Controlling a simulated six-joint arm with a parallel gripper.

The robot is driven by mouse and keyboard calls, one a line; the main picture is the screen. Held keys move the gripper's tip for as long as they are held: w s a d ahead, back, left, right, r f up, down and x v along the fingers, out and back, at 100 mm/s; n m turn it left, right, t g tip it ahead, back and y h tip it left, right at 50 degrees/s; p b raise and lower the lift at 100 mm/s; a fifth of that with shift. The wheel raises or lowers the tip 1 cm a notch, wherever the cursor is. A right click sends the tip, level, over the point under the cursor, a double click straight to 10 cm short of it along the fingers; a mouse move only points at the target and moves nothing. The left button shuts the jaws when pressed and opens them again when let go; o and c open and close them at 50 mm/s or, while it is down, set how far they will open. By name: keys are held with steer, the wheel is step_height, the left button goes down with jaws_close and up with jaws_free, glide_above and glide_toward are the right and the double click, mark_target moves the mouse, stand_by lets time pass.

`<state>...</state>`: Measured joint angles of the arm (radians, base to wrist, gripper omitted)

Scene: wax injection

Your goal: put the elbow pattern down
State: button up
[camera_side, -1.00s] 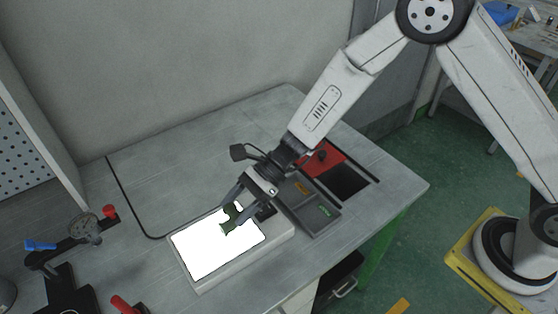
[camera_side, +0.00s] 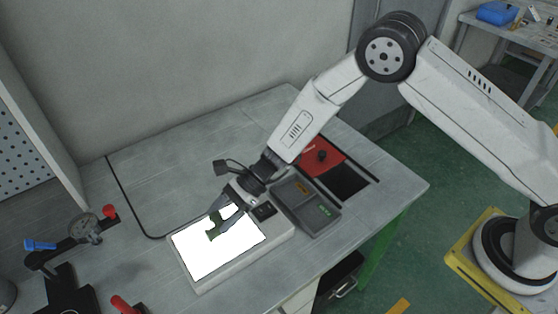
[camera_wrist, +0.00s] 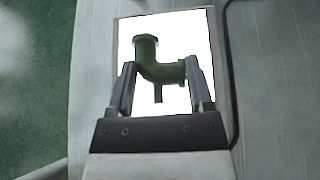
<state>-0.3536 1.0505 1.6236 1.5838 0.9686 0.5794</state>
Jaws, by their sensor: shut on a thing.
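The green elbow pattern (camera_side: 213,226) is between the fingers of my gripper (camera_side: 218,222), above the bright white panel (camera_side: 200,253) of the light box. In the wrist view the elbow pattern (camera_wrist: 158,68) shows its bent body, flanged ends and a short stem toward me. The fingers of my gripper (camera_wrist: 156,82) are shut on it from both sides. The lit panel (camera_wrist: 199,42) lies behind it. I cannot tell whether the pattern touches the panel.
A clamp-like fixture with a round dial (camera_side: 84,228) stands at the left. The table behind the light box is clear.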

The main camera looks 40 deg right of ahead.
mark_target(224, 221)
steer(key=shift+f, duration=1.4)
steer(key=shift+f, duration=0.15)
steer(key=o, duration=1.2)
steer(key=shift+r, duration=0.2)
steer(key=shift+d+r, duration=0.3)
steer(key=shift+d, duration=0.3)
steer(key=v, duration=1)
steer(key=shift+d+r, duration=0.2)
steer(key=shift+d, duration=0.1)
